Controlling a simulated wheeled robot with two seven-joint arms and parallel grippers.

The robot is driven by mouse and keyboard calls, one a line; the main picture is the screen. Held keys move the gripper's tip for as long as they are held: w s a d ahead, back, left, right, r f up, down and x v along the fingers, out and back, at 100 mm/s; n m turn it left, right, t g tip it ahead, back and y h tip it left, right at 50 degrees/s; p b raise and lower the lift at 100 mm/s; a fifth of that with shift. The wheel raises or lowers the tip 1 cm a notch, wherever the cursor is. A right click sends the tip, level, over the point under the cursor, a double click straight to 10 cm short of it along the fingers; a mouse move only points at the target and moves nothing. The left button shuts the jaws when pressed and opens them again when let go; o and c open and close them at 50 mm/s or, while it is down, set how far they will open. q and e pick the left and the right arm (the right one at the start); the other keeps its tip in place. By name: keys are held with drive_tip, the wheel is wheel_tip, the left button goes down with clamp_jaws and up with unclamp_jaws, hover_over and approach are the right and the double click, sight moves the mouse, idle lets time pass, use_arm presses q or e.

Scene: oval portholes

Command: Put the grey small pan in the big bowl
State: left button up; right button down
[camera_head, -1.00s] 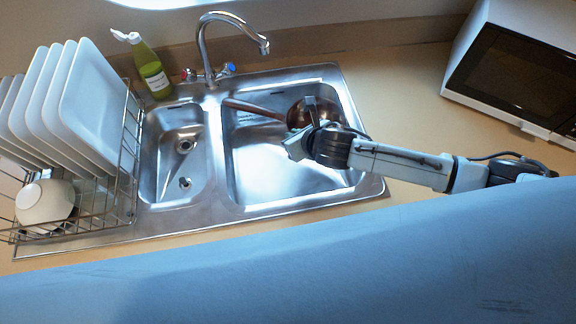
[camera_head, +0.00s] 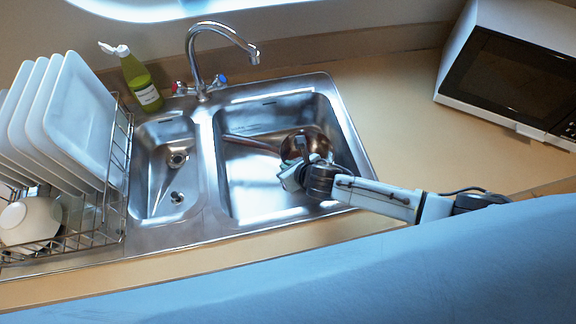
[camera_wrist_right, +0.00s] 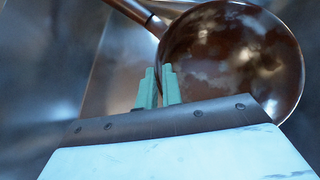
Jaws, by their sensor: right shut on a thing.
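A small round pan (camera_head: 320,142) with a long handle is in the large right sink basin (camera_head: 240,190). It looks brown and coppery rather than grey. Its handle points to the upper left across the basin. My right gripper (camera_head: 301,158) reaches in from the right and is shut on the pan's rim near the handle. In the right wrist view the green fingers (camera_wrist_right: 158,88) pinch the edge of the brown pan (camera_wrist_right: 235,58). I cannot tell whether the pan touches the basin floor. My left gripper is not in view.
The small left basin (camera_head: 160,190) is empty. A dish rack (camera_head: 115,190) with white plates (camera_head: 80,120) and a white bowl (camera_head: 30,220) stands at the left. The faucet (camera_head: 193,55) and a green bottle (camera_head: 140,82) stand behind. A microwave (camera_head: 510,75) is at the back right.

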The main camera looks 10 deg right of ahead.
drive_tip(key=shift+w+r, duration=0.1)
drive_tip(key=shift+f, duration=0.35)
drive_tip(key=shift+f+b, duration=0.2)
drive_tip(key=shift+b, duration=0.15)
drive_tip(key=c, duration=1.6)
unclamp_jaws()
drive_tip(key=shift+f, duration=0.1)
drive_tip(key=shift+o, duration=0.2)
drive_tip(key=shift+r+p, duration=0.3)
drive_tip(key=shift+r, duration=0.15)
drive_tip(key=p+v, duration=0.2)
drive_tip(key=v, duration=1)
